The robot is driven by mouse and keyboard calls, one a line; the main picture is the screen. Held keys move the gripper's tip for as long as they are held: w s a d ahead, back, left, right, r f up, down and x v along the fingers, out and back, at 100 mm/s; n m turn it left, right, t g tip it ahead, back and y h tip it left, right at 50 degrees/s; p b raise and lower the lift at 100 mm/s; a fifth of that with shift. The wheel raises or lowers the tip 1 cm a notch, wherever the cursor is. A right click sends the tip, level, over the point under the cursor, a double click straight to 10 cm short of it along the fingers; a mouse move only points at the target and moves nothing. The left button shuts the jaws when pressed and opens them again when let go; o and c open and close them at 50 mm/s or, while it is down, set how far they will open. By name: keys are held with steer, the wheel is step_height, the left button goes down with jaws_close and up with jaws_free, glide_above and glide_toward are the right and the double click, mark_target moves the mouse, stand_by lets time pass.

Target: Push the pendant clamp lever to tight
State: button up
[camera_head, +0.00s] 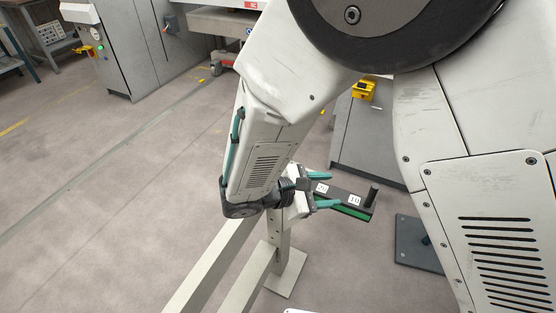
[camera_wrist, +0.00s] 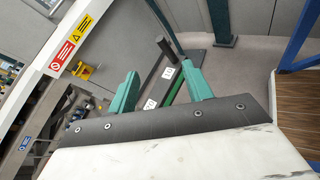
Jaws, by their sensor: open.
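No part is plainly recognisable as the pendant clamp lever. A dark bar (camera_head: 350,205) with white number labels, a green edge and an upright black post (camera_head: 373,194) lies just beyond my gripper in the head view. In the wrist view the labelled bar (camera_wrist: 158,88) shows between the fingers, and the black post (camera_wrist: 166,48) stands near the right fingertip. I cannot tell whether this post is the lever. My gripper (camera_head: 331,189) is open, with two teal fingers apart and nothing between them. In the wrist view its fingers (camera_wrist: 159,62) point toward the bar.
A pale frame (camera_head: 280,235) with a floor plate (camera_head: 286,272) stands below my gripper. A dark floor plate (camera_head: 415,245) lies at right.

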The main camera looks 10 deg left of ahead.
steer(key=w+a+f+n+t+y, duration=0.3)
steer(key=a+n+t, duration=0.2)
steer(key=a, duration=0.3)
steer(key=w+a+f+n+t+y, duration=0.25)
steer(key=a+n+t, duration=0.2)
steer(key=a, duration=0.35)
steer(key=shift+m, duration=0.35)
steer(key=x, duration=0.7)
steer(key=shift+w+r, duration=0.3)
jaws_close()
